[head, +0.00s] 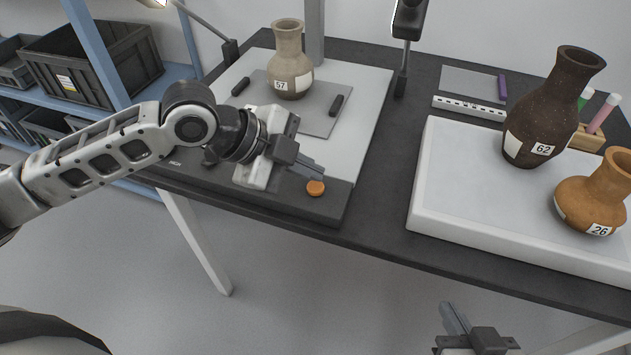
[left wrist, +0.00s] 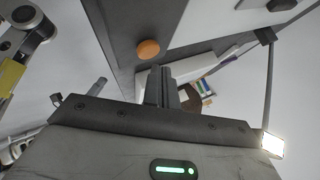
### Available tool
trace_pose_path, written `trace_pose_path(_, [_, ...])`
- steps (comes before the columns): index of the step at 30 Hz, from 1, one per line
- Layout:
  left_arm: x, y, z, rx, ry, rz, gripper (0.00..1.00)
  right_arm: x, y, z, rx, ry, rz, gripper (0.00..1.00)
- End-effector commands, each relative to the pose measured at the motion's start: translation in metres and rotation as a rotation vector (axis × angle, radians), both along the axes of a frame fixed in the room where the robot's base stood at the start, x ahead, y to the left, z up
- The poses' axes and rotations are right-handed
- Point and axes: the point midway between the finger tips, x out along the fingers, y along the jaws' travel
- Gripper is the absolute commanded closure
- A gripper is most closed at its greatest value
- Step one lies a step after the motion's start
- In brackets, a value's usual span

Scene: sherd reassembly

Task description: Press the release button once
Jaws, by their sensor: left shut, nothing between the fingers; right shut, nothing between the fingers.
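The release button (head: 316,187) is a small round orange cap on the dark front strip of the grey-and-white fixture board on the table. It also shows in the left wrist view (left wrist: 148,49), just beyond the fingertips. My left gripper (head: 318,172) is shut and empty, with its fingertips close behind and above the button; I cannot tell whether they touch it. In the left wrist view a gap shows between the button and the fingers (left wrist: 161,72). My right gripper (head: 455,318) is shut and empty, low in front of the table at the bottom of the head view.
A beige vase marked 57 (head: 290,70) stands on the fixture's grey plate (head: 318,118) between dark pads. A dark vase marked 62 (head: 545,110) and an orange vase marked 26 (head: 597,195) stand on a white padded tray (head: 450,200). Crates (head: 95,62) fill the left shelf.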

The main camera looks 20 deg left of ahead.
Motion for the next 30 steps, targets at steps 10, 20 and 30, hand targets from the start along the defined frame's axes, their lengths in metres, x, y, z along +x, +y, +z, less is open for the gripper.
trace_pose_path(10, [0.0, 0.0, 0.03, 0.001, 0.0, 0.001, 1.0, 0.001, -0.001, 0.035, -0.002, -0.003, 0.0, 1.0])
trace_pose_path(20, [0.0, 0.0, 0.051, 0.001, 0.001, 0.0, 1.0, 0.001, -0.001, 0.059, -0.002, -0.003, 0.0, 1.0])
trace_pose_path(30, [0.0, 0.0, 0.049, 0.0, 0.0, 0.0, 1.0, 0.001, -0.001, 0.057, -0.002, -0.004, 0.0, 1.0])
